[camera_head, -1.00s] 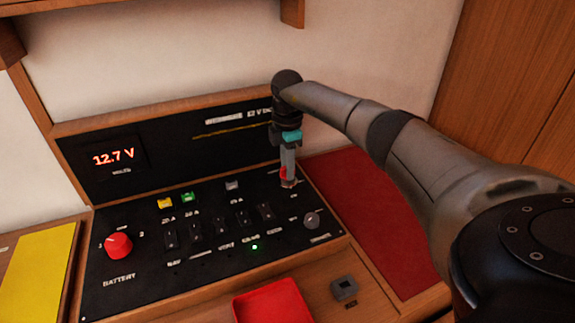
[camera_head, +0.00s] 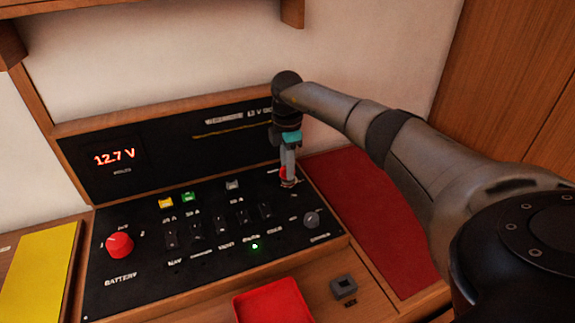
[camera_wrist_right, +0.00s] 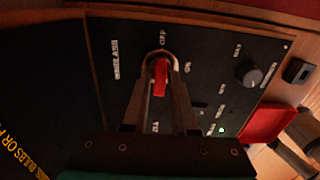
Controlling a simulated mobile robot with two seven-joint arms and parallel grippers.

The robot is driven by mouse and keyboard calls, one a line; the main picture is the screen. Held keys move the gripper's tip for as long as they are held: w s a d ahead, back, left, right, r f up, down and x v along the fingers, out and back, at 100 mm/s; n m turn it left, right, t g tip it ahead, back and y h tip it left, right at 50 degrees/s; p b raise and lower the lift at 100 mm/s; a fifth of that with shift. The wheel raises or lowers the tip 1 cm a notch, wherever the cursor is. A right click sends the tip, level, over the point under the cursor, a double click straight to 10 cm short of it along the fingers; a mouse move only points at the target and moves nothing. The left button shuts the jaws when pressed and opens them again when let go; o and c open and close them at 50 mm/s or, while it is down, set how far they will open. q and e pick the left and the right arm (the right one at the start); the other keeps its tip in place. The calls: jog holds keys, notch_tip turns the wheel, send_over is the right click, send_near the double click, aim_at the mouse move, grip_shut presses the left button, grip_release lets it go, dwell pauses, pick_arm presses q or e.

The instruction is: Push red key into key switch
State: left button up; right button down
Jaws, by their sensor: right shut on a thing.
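The red key (camera_wrist_right: 160,77) is between the fingers of my right gripper (camera_wrist_right: 160,95) in the right wrist view. In the head view, my right gripper (camera_head: 288,178) points down at the right end of the black panel, with a bit of the red key (camera_head: 283,173) showing beside the fingers. The gripper is shut on the key. The key switch (camera_head: 289,183) is at the fingertips, mostly hidden by them. The key's tip is hidden, so I cannot tell how deep it sits. My left gripper does not show.
The black switch panel (camera_head: 150,265) carries a red battery knob (camera_head: 119,245), a grey knob (camera_head: 312,219) and several rocker switches. A red tray (camera_head: 271,303) and a small grey socket block (camera_head: 343,287) lie in front. A red mat (camera_head: 365,220) is at the right.

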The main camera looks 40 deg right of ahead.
jog(key=shift+f, duration=0.25)
jog(key=c, duration=0.6)
grip_release()
notch_tip(320, 180, up, 15)
jog(key=shift+r+p, duration=0.1)
jog(key=shift+p, duration=0.6)
